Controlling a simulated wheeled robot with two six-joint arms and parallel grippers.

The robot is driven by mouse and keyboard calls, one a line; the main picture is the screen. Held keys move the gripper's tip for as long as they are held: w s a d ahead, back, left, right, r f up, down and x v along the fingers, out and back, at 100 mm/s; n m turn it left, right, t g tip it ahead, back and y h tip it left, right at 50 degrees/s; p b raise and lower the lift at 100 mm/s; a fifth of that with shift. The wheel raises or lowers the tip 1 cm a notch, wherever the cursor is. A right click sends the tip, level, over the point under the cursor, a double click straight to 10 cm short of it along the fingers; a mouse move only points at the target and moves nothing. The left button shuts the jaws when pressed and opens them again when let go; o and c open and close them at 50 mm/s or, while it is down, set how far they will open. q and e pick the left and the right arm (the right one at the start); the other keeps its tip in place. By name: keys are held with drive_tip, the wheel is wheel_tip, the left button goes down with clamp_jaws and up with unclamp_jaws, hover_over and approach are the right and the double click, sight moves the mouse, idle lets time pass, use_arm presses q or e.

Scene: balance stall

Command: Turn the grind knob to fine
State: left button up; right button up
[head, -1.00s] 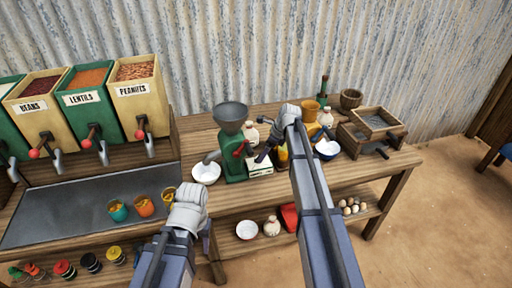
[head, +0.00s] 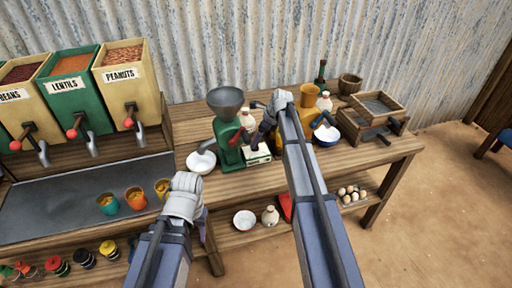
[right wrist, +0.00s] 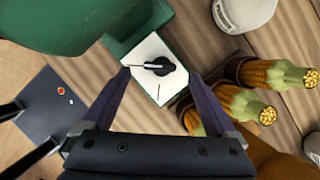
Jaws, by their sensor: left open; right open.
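The green grinder (head: 228,135) with a grey hopper stands on the wooden table. Its black grind knob (right wrist: 157,66) sits on a white plate (right wrist: 152,50) on the grinder's green side, with small dark marks on the plate. My right gripper (right wrist: 160,78) is open, its dark fingertips on either side of the plate and apart from the knob. In the head view my right gripper (head: 262,136) is beside the grinder, and the knob is too small to make out. My left gripper (head: 187,196) is open and empty in front of the table; its fingertips are mostly hidden.
A white bowl (head: 200,162) stands left of the grinder. Corn cobs (right wrist: 240,105) lie close to my right gripper. Bins of beans, lentils and peanuts (head: 126,85) stand at left above a grey counter (head: 60,208) with cups. A wooden sieve box (head: 375,112) is at right.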

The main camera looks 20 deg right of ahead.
sight(256, 148)
drive_tip(key=b+x, duration=0.2)
drive_tip(key=x, duration=0.2)
drive_tip(key=shift+d, duration=0.1)
drive_tip(key=shift+r, duration=0.1)
drive_tip(key=c, duration=1.4)
drive_tip(key=shift+o, duration=0.2)
